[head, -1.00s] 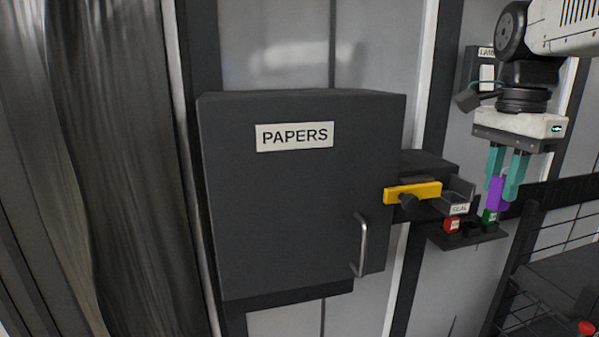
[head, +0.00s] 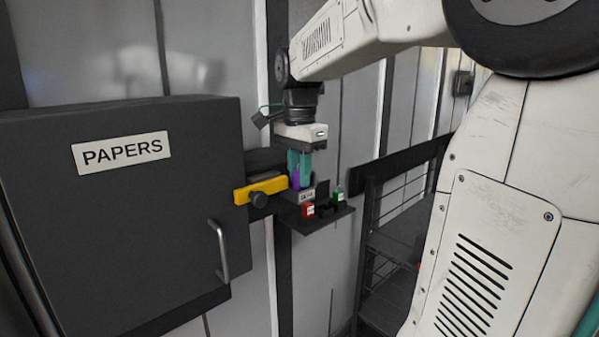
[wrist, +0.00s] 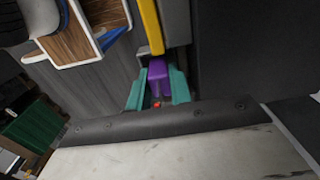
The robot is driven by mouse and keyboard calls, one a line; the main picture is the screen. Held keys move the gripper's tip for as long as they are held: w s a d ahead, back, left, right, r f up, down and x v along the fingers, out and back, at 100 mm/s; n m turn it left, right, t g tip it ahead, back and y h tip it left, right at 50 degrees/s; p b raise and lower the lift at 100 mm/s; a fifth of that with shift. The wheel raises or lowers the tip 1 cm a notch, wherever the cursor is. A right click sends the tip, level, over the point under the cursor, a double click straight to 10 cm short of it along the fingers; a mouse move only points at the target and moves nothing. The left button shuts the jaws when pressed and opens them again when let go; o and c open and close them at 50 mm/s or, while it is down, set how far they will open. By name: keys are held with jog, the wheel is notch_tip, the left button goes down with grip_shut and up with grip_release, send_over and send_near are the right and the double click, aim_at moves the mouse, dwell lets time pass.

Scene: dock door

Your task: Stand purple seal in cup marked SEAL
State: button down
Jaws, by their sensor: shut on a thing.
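My gripper (head: 300,181) is shut on the purple seal (head: 296,180), with a teal finger on each side. The seal also shows between the fingers in the wrist view (wrist: 158,77). In the head view it is upright, directly behind and above the small grey cup with the SEAL label (head: 306,196), right of the yellow handle (head: 261,188). The seal's lower end is hidden behind the cup front and a finger, so I cannot tell whether it is inside the cup or touching its bottom.
A red block (head: 308,211) and a green block (head: 339,194) stand on the small dark shelf (head: 318,222) beside the cup. The yellow handle (wrist: 150,25) lies close to the seal in the wrist view. The dark PAPERS box (head: 120,220) stands left.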

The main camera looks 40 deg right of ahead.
jog(key=shift+f, duration=0.1)
jog(key=shift+s+f, duration=0.15)
jog(key=shift+f, duration=0.45)
jog(key=c, duration=1.5)
grip_release()
jog(key=shift+c, duration=0.2)
jog(key=shift+r, duration=0.5)
notch_tip(320, 180, up, 12)
jog(key=s+a+f+n, duration=0.7)
jog(key=s+f+n, duration=0.1)
jog(key=f, duration=0.3)
jog(key=s+a+f+n+t, duration=0.1)
jog(key=s+a+f+n, duration=0.6)
jog(key=s+f+n, duration=0.2)
jog(key=shift+s+a+f+n, duration=0.35)
jog(key=shift+s+f, duration=0.55)
jog(key=shift+s, duration=0.2)
